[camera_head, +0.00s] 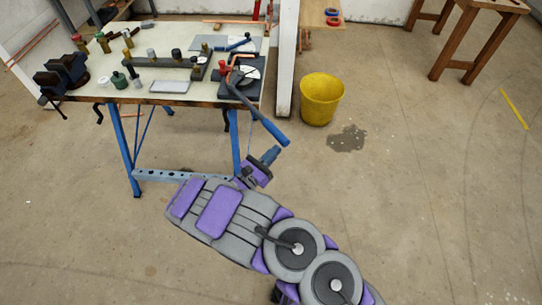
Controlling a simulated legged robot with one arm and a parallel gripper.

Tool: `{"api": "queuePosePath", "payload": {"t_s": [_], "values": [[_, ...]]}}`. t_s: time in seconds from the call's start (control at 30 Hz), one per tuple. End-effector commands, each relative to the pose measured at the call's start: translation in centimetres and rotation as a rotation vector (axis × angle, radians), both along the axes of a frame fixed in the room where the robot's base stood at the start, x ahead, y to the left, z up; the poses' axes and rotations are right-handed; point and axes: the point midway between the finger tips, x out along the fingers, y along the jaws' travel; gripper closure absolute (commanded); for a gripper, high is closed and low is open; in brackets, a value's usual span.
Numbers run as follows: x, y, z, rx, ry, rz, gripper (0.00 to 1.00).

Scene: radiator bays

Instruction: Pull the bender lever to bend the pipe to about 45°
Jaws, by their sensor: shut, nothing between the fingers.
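The bender (231,91) is a dark block with a pale dial (250,72), at the right front corner of the workbench. A copper pipe (234,62) lies on it, its upper part turned to the right; its exact angle is too small to read. The bender lever (262,117) reaches out past the bench's front right edge and ends in a blue grip (275,132). My gripper (273,152) is shut and empty, just below the blue grip; whether they touch is unclear. My purple and grey arm hides the floor in front of the bench.
The white workbench top (120,70) holds fittings, a dark strip with several parts, and a vise (64,75) at left. A yellow bucket (320,98) stands right of the bench by a white post (287,60). A dark stain (347,139) marks the floor; open floor lies right.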

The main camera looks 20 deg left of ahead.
Motion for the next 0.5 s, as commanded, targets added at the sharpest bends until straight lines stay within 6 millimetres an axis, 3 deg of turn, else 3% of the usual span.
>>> {"api": "queuePosePath", "payload": {"t_s": [0.5], "values": [[1.4,-1.5,0.0,-0.003,0.001,0.047,1.00]]}}
